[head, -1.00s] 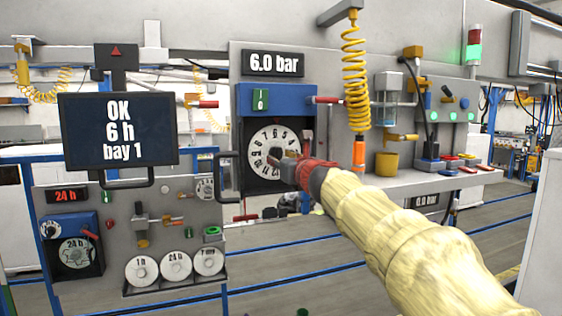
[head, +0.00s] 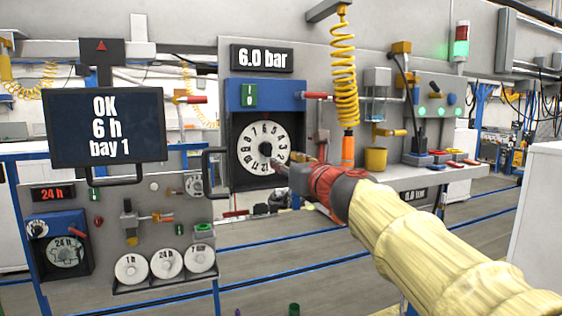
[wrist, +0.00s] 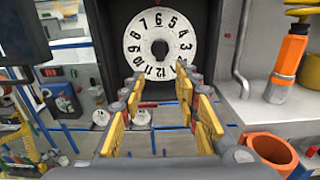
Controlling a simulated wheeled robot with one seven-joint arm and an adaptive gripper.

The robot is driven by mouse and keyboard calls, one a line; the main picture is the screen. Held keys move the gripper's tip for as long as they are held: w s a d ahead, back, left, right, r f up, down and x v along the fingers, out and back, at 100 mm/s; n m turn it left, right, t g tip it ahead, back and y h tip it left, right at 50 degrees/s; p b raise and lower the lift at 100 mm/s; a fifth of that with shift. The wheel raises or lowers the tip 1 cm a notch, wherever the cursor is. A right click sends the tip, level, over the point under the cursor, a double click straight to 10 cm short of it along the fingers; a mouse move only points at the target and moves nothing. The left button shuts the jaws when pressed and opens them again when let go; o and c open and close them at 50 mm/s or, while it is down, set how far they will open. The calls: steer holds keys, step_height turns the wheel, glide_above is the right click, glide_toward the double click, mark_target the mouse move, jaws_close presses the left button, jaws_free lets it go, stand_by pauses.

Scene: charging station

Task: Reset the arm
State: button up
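My gripper (head: 284,174) is in front of the white numbered dial (head: 251,157), near its lower right edge in the head view. In the wrist view, its yellow-padded fingers (wrist: 160,98) stand apart with nothing between them. The dial (wrist: 135,42) is beyond the fingertips, with its dark centre hole clear of them. The dial sits in a dark housing under a blue panel (head: 290,95). My arm reaches in from the lower right in a pale yellow sleeve.
A screen (head: 106,128) reading "OK 6 h bay 1" stands at left. A yellow coiled hose (head: 345,75) with an orange end hangs right of the dial. A grey shelf (head: 400,178) with a yellow cup (head: 376,160) is behind my arm. An orange ring (wrist: 270,148) shows at the wrist view's lower right.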

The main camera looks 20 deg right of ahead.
steer(key=shift+s, duration=0.2)
stand_by(0.4)
steer(key=s+a+f+n+g+y+b, duration=0.1)
steer(key=s+a+f+n+g+y, duration=0.2)
steer(key=f+n, duration=0.7)
steer(key=s+a+f+n+g, duration=0.3)
steer(key=s+a+f+n, duration=0.15)
steer(key=f+n, duration=0.55)
steer(key=s+f+n+g+h+b, duration=0.1)
steer(key=s+f+n+g+b, duration=0.2)
steer(key=s+f+n, duration=0.5)
steer(key=s+a+f+n+g+h+b, duration=0.1)
steer(key=s+f+n+b, duration=0.4)
steer(key=s+f, duration=1.2)
step_height(320, 180, down, 4)
steer(key=n+g+h, duration=0.1)
steer(key=n+g, duration=0.1)
steer(key=n, duration=0.1)
steer(key=shift+s+a+b, duration=0.2)
steer(key=shift+s+b, duration=0.1)
steer(key=shift+s, duration=0.05)
